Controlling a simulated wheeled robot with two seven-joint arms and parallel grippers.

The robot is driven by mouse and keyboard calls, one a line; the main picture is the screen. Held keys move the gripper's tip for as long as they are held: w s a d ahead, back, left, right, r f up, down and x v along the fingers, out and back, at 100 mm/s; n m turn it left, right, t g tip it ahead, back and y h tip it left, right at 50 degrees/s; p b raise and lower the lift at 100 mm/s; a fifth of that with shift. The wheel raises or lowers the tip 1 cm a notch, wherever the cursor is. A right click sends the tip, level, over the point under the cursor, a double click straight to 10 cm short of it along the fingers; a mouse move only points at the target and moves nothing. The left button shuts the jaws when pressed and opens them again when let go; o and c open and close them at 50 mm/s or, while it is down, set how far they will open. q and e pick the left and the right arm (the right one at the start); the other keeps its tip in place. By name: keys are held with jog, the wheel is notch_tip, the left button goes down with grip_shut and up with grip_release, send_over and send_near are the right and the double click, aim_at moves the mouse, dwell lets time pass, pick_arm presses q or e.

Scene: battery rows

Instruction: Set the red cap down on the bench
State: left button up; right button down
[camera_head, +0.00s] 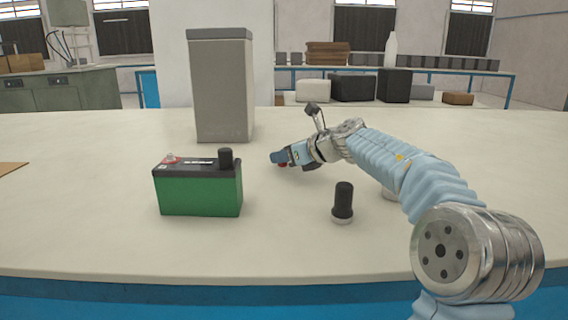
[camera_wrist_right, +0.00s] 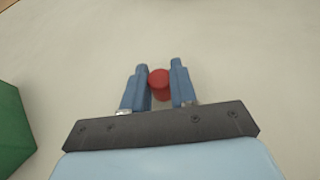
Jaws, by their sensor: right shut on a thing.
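The red cap (camera_wrist_right: 159,82) is a small red cylinder held between the two blue fingers of my right gripper (camera_wrist_right: 160,86) in the right wrist view. In the head view, my right gripper (camera_head: 278,158) is low over the bench (camera_head: 300,240), right of the green battery and behind it. I cannot tell whether the cap touches the bench. The green battery (camera_head: 200,192) has a black top, with a red terminal at left and a black cap on the right. My left gripper is not in view.
A black-capped cylinder (camera_head: 343,202) stands on the bench in front of my right forearm. A tall grey box (camera_head: 221,85) stands behind the battery. The battery's green side (camera_wrist_right: 12,130) shows at the left of the right wrist view. The bench's front middle is clear.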

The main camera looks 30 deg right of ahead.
jog(key=shift+f, duration=0.3)
jog(key=shift+f, duration=0.1)
jog(key=c, duration=0.9)
grip_release()
jog(key=shift+r, duration=0.25)
jog(key=p+v, duration=0.1)
jog(key=v, duration=1.1)
jog(key=shift+f+p, duration=0.2)
jog(key=shift+p, duration=0.2)
